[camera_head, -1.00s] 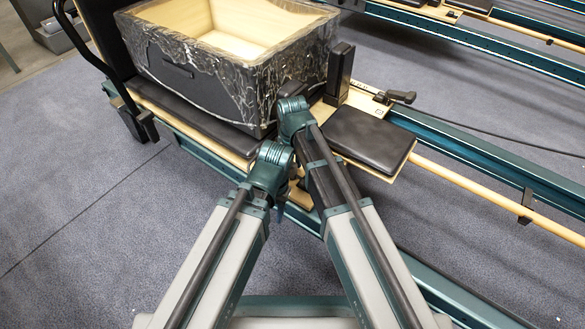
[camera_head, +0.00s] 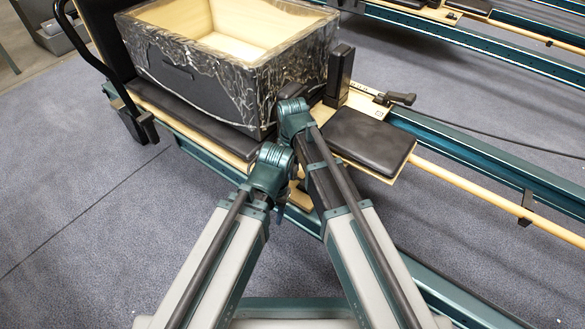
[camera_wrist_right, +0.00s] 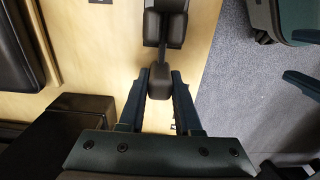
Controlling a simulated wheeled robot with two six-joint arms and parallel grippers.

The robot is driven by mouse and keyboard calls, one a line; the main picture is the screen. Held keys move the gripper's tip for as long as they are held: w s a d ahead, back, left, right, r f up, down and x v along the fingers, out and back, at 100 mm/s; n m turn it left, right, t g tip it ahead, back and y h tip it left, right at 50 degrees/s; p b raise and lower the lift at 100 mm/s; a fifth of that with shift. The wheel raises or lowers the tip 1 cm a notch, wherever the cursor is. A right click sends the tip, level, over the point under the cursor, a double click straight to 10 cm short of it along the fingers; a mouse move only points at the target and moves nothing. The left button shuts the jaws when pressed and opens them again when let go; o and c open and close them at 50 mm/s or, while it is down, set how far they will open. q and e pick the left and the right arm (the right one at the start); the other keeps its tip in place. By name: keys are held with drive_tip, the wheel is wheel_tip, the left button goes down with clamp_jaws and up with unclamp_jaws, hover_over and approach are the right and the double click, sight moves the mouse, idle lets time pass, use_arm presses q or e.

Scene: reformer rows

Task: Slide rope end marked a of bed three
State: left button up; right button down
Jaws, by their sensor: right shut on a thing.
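My right gripper (camera_wrist_right: 160,76) shows in the right wrist view with its two dark blue fingers on either side of a small dark block (camera_wrist_right: 159,88), shut on it. This block looks like the rope end; no letter is readable on it. A short dark cord joins it to a larger dark fitting (camera_wrist_right: 165,28) on the pale wooden board (camera_wrist_right: 100,60). In the head view my right arm reaches over the bed beside the box, and its fingers are hidden. My left arm ends just left of it; its fingers are mostly hidden, so their state is unclear.
An open dark box (camera_head: 200,80) with a pale inside stands on the bed, close to my right wrist. A dark upright post (camera_head: 339,75) and a black pad (camera_head: 362,142) are to the right. A second black fitting (camera_head: 402,98) trails a cord. Grey carpet at left is clear.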

idle(0.7)
drive_tip(key=shift+w+a, duration=1)
drive_tip(key=shift+a, duration=0.25)
drive_tip(key=shift+s, duration=0.1)
drive_tip(key=c, duration=0.6)
unclamp_jaws()
drive_tip(key=shift+r, duration=0.15)
wheel_tip(320, 180, up, 14)
drive_tip(key=p, duration=1.4)
drive_tip(key=shift+f, duration=0.2)
